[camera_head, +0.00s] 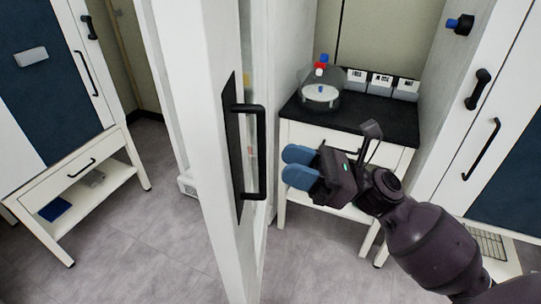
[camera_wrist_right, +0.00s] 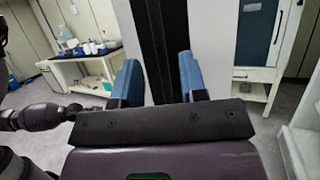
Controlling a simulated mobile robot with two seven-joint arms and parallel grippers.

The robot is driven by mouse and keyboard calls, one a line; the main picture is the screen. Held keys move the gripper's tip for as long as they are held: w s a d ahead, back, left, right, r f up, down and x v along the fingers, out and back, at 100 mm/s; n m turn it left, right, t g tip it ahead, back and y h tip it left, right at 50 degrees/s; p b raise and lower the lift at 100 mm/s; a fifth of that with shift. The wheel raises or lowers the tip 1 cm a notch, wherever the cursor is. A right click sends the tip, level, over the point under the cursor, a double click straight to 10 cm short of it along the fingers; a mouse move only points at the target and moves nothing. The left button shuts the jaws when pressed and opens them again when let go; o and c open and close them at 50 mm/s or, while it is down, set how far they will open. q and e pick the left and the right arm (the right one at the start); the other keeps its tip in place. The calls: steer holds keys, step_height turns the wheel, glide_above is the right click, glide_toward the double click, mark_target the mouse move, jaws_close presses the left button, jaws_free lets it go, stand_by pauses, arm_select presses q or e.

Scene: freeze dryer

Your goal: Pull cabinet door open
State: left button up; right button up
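The white cabinet door (camera_head: 201,130) stands upright in the middle of the head view, seen at a steep angle. Its black bar handle (camera_head: 262,150) is mounted upright on a dark plate. My right gripper (camera_head: 298,167) is just right of the handle in the head view, its two blue fingers pointing left toward it, and a gap shows between them and the bar. In the right wrist view, the blue fingers (camera_wrist_right: 159,78) are apart, with a dark upright strip beyond and between them. I cannot tell whether that strip is the handle or its plate. My left gripper is not visible.
A white table (camera_head: 350,128) with a black top holds a glass flask (camera_head: 320,90) and several labelled boxes, behind my right gripper. White-and-blue cabinets (camera_head: 60,80) stand left and right. A low white stand (camera_head: 85,180) is at left. Grey floor is clear left of the door.

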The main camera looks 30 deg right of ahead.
steer(key=shift+v, duration=2.5)
steer(key=shift+r, duration=0.1)
steer(key=w+d+f+n+t+h, duration=0.2)
steer(key=f+n+h, duration=0.5)
steer(key=f+n, duration=0.2)
steer(key=w+d+f+n+t+h, duration=0.1)
steer(key=w+d+f+n+h, duration=0.1)
steer(key=f+n+h, duration=0.6)
steer(key=s+a+f+n+g+h+p, duration=0.2)
steer(key=s+f+n+h+p, duration=0.2)
steer(key=s+f, duration=0.9)
steer(key=s+n+h, duration=0.1)
steer(key=s+n, duration=0.2)
steer(key=shift+s+n, duration=0.2)
steer(key=shift+n, duration=0.2)
steer(key=shift+f, duration=0.1)
